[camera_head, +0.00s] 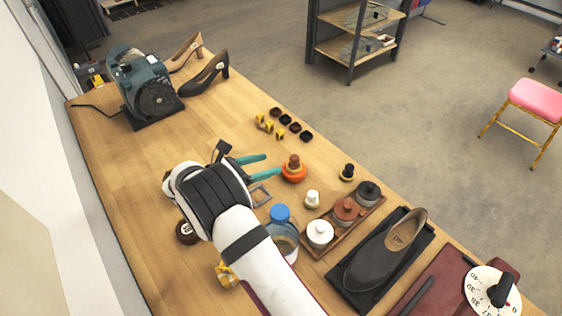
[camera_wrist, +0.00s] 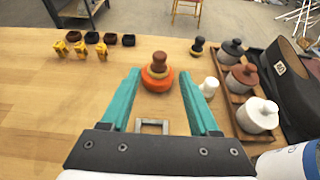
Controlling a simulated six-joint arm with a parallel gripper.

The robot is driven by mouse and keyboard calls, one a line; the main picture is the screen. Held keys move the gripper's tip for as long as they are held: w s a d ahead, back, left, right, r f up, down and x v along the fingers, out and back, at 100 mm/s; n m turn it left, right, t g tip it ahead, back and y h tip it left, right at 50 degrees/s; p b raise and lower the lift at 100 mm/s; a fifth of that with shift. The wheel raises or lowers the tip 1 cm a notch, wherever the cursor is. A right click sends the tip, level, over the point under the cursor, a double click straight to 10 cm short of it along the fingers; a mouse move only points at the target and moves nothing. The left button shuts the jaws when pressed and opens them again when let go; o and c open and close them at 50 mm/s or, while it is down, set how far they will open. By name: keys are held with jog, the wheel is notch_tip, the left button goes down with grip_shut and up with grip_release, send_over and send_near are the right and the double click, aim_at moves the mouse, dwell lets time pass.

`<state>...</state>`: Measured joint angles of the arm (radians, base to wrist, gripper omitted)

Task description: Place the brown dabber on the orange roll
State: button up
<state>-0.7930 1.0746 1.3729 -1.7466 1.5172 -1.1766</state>
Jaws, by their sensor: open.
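The brown dabber (camera_head: 293,161) stands upright on top of the orange roll (camera_head: 294,174), which lies flat on the wooden table. In the wrist view the dabber (camera_wrist: 159,60) has a round knob and a paler band at its base, and sits about centred on the roll (camera_wrist: 157,83). My gripper (camera_head: 272,164) is open and empty. Its two teal fingers point toward the roll and end just short of it, one to each side in the wrist view. I see no contact between fingers and dabber.
A white dabber (camera_head: 312,200) and a black dabber (camera_head: 347,173) stand to the right. Beyond them is a wooden tray (camera_head: 318,251) with lidded pots. Small dark cups (camera_head: 294,127) and yellow clips (camera_head: 264,124) lie at the back. A metal square frame (camera_wrist: 152,127) lies between my fingers.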

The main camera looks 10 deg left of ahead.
jog(key=s+d+r+m+g+y, duration=0.1)
jog(key=s+d+r+m+g, duration=0.45)
jog(key=s+d+m, duration=0.3)
jog(key=s+d+r+m+g+y, duration=0.1)
jog(key=s+d+r+m+g, duration=0.3)
jog(key=s+d+r+m, duration=0.45)
jog(key=s+a+f+m+y, duration=0.1)
jog(key=s+m+y, duration=0.8)
jog(key=s+m, duration=0.6)
jog(key=s, duration=0.3)
jog(key=shift+s+f+m, duration=0.3)
